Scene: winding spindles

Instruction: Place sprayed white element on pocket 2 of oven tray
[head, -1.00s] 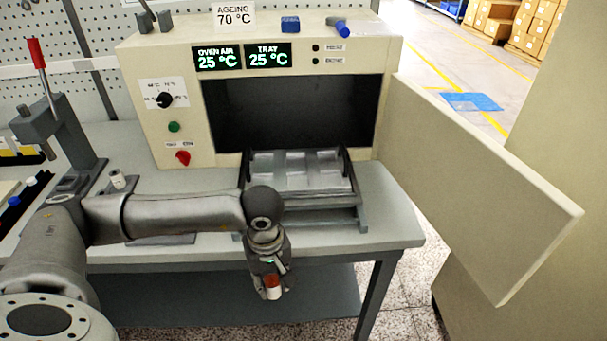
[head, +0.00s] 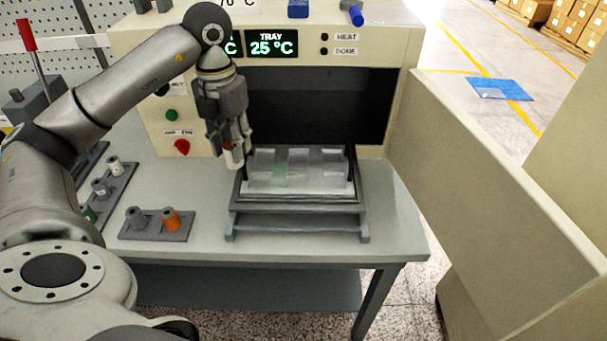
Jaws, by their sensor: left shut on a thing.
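My left gripper (head: 232,150) is shut on a small element (head: 235,158) that looks white, with an orange-red patch by the fingers. It hangs pointing down, just left of the oven tray's left rear corner and seemingly above its level. The fingers hide much of the element. The oven tray (head: 338,187) sits on a grey stand in front of the oven mouth, with pale pockets in its top. I cannot make out any pocket numbers. My right gripper is not in view.
The oven (head: 400,60) is open, its door (head: 490,170) swung out to the right. A grey holder (head: 180,236) with a grey and an orange piece stands left of the tray. The table front is clear.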

